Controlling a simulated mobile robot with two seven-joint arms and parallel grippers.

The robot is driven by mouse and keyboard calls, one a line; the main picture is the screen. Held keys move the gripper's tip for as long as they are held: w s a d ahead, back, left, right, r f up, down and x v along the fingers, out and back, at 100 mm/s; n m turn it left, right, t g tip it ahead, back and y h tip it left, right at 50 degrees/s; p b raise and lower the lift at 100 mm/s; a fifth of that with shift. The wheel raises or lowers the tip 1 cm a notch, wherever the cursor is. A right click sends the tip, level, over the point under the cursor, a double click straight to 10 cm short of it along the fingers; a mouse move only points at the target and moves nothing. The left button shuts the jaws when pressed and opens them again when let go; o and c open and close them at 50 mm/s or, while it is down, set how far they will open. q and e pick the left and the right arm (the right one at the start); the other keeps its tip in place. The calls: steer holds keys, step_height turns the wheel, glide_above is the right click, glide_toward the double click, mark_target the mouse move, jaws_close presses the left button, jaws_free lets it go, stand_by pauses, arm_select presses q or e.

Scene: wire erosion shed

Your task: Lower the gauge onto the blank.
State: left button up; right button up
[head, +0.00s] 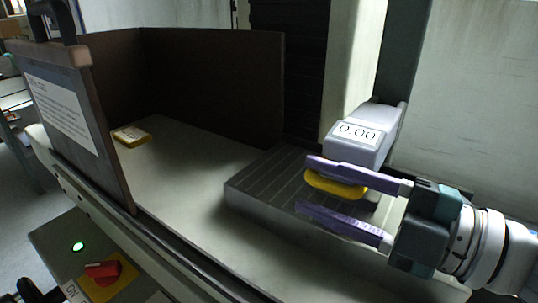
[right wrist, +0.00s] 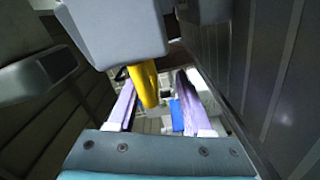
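The grey gauge (head: 368,140) stands at the right in the head view, its display reading 0.00. A yellow rounded part (head: 335,187) shows under the gauge's front. My right gripper (head: 305,184) is open, its purple fingers above and below the yellow part in the picture. In the right wrist view, the gauge's grey body (right wrist: 112,30) is close at the top. The yellow part (right wrist: 146,84) is between the spread fingers (right wrist: 154,88), nearer the left one; I see no clear grip on it. I cannot make out the blank for certain. My left gripper is not in view.
A grooved grey block (head: 262,183) lies below the gauge on a pale worktable (head: 185,170). Brown panels (head: 205,80) wall the back and left. A small yellow box (head: 131,137) lies far left. A red knob (head: 102,270) and green light are at the lower left.

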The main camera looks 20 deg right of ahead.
steer(key=shift+s+d, duration=0.1)
stand_by(0.3)
steer(key=v, duration=0.9)
steer(key=shift+s+d+b, duration=0.2)
steer(key=shift+s+b, duration=0.1)
steer(key=shift+b, duration=0.1)
